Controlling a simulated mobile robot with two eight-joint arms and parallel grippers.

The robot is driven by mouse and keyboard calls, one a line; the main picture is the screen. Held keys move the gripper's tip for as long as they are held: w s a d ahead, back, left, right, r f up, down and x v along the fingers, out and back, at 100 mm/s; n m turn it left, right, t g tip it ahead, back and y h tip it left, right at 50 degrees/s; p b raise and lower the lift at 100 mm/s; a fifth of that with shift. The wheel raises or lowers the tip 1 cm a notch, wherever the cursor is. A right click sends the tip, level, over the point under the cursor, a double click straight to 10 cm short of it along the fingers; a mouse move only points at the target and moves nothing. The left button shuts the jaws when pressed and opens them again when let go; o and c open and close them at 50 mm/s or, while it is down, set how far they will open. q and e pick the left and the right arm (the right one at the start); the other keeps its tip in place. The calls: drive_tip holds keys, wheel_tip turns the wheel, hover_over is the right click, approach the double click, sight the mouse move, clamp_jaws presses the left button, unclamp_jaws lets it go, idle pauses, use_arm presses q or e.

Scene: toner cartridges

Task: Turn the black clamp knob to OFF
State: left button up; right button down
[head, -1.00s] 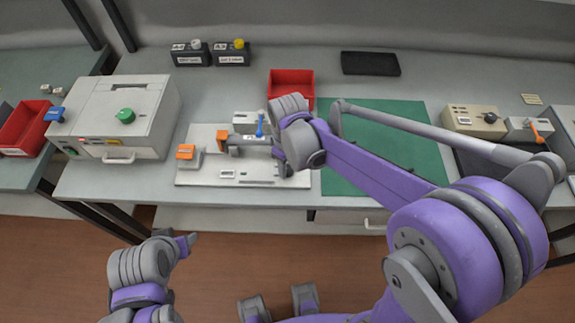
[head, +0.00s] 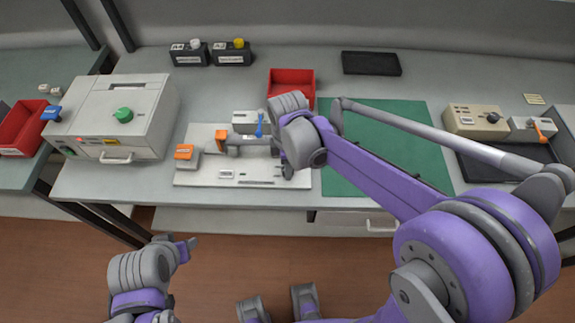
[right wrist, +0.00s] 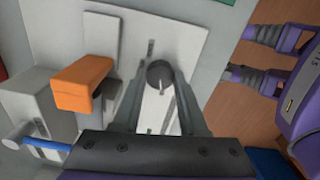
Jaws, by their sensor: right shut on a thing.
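The black clamp knob (right wrist: 159,73) shows in the right wrist view as a round dark cap with a pale pointer line. It sits on a light plate (right wrist: 182,45) with small markings too blurred to read. My right gripper (right wrist: 161,84) is shut on the knob, one finger on each side. In the head view my right gripper (head: 284,168) is over the right part of the light fixture plate (head: 210,173), and my arm hides the knob. My left gripper (head: 188,245) is low in front of the bench, away from the fixture; its jaws are unclear.
The fixture carries orange blocks (head: 184,152) and a blue lever (head: 259,127). A red bin (head: 291,80) is behind, a green mat (head: 400,130) to the right. A beige box (head: 474,121) stands far right.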

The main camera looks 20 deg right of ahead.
drive_tip(key=shift+n, duration=0.3)
drive_tip(key=shift+c, duration=2.2)
unclamp_jaws()
wheel_tip(320, 180, up, 11)
drive_tip(key=shift+p, duration=0.45)
drive_tip(key=shift+f, duration=0.1)
